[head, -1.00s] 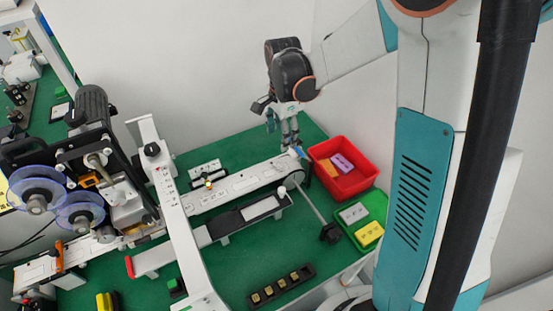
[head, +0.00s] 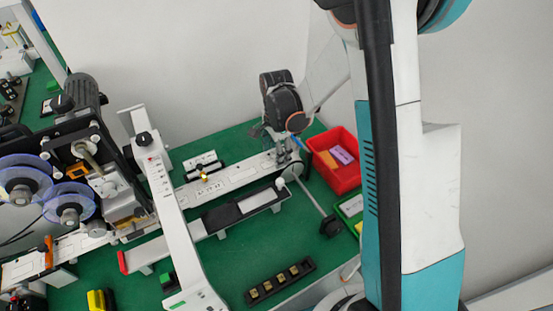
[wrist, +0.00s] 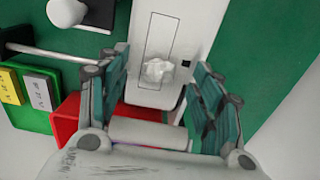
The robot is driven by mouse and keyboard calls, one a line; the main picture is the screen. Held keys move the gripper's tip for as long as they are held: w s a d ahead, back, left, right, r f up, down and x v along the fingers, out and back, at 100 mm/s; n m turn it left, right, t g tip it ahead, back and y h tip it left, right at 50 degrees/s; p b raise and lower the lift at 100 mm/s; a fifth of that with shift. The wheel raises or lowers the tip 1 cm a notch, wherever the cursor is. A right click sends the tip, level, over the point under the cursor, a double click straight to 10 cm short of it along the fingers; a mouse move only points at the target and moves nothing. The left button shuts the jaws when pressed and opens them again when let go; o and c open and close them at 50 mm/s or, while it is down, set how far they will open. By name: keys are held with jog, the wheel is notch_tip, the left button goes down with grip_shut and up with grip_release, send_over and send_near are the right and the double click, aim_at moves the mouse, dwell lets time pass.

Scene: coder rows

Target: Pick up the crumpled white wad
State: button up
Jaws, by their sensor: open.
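The crumpled white wad (wrist: 158,70) lies on the end of the white conveyor bed (wrist: 177,30) in the wrist view. My gripper (wrist: 160,62) is open, with one teal finger on each side of the wad in that view. The wad appears between the fingers, and neither finger visibly touches it. I cannot tell the height left between the fingertips and the bed. In the head view my gripper (head: 284,160) is over the right end of the conveyor bed (head: 235,180), and the wad cannot be made out there.
A red bin (head: 345,178) with orange and purple blocks stands right of the conveyor end. A green tray (head: 347,208) is partly hidden by my arm. A black holder (head: 280,282) sits in front.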

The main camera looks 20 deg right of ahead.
jog(key=shift+f, duration=0.3)
jog(key=c, duration=0.8)
jog(key=shift+r, duration=0.1)
notch_tip(320, 180, up, 20)
jog(key=p, duration=0.5)
